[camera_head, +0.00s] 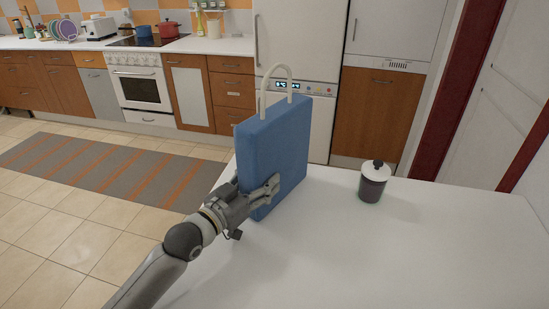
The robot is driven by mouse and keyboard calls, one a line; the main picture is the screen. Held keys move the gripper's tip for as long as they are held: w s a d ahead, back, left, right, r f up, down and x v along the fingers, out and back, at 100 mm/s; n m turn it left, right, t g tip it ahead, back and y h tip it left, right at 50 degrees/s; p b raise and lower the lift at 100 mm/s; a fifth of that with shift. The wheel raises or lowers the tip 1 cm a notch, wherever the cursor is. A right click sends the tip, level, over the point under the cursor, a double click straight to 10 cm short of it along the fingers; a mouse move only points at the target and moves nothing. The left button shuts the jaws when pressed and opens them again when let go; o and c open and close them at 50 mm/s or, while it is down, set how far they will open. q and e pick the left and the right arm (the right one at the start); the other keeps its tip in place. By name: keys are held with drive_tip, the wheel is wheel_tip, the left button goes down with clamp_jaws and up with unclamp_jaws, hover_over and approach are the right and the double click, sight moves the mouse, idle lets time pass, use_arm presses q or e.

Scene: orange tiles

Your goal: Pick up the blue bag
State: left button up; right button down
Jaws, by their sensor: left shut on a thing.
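The blue bag (281,138) stands upright at the left edge of the white table, with a pale looped handle on top. My left gripper (268,186) is shut on the lower part of the bag, at its near side. Whether the bag's base touches the table cannot be told. My right gripper is not in view.
The rest of the tabletop is clear. Beyond are a striped rug (100,165), a stove (139,84) and cabinets.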

use_arm(q)
drive_tip(key=shift+r, duration=0.15)
drive_tip(key=s+r, duration=1.2)
drive_tip(key=s, duration=0.2)
drive_tip(key=shift+a+r, duration=0.15)
drive_tip(key=shift+r, duration=0.25)
